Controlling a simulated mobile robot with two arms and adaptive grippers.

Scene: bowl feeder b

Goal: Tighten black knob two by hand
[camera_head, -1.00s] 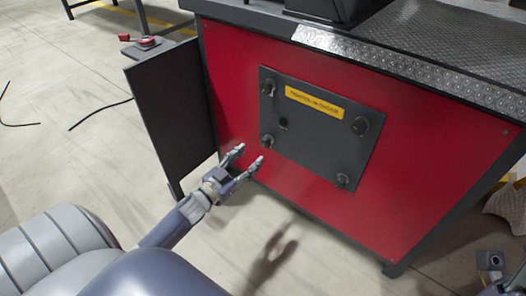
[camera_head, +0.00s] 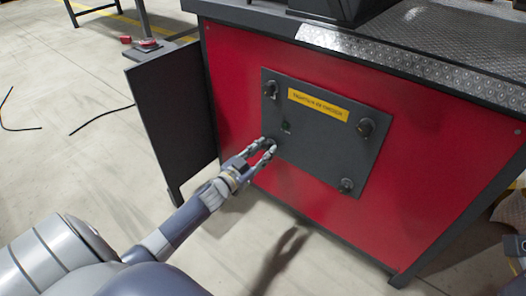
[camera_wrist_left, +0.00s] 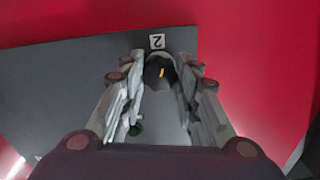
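Black knob two (camera_wrist_left: 160,72), round with a yellow mark, sits beside a white "2" label (camera_wrist_left: 157,41) on the dark panel (camera_head: 320,145). In the head view it is at the panel's lower left corner, mostly hidden by the fingers. My left gripper (camera_head: 266,146) reaches it from the lower left. In the left wrist view, the gripper (camera_wrist_left: 162,75) has one finger on each side of the knob, with narrow gaps showing, so it looks open around it.
The panel also carries other black knobs at top left (camera_head: 271,90), right (camera_head: 366,128) and bottom right (camera_head: 346,186), a small green light (camera_head: 286,127) and a yellow label (camera_head: 318,104). A dark side plate (camera_head: 170,115) stands left of the red cabinet (camera_head: 420,170).

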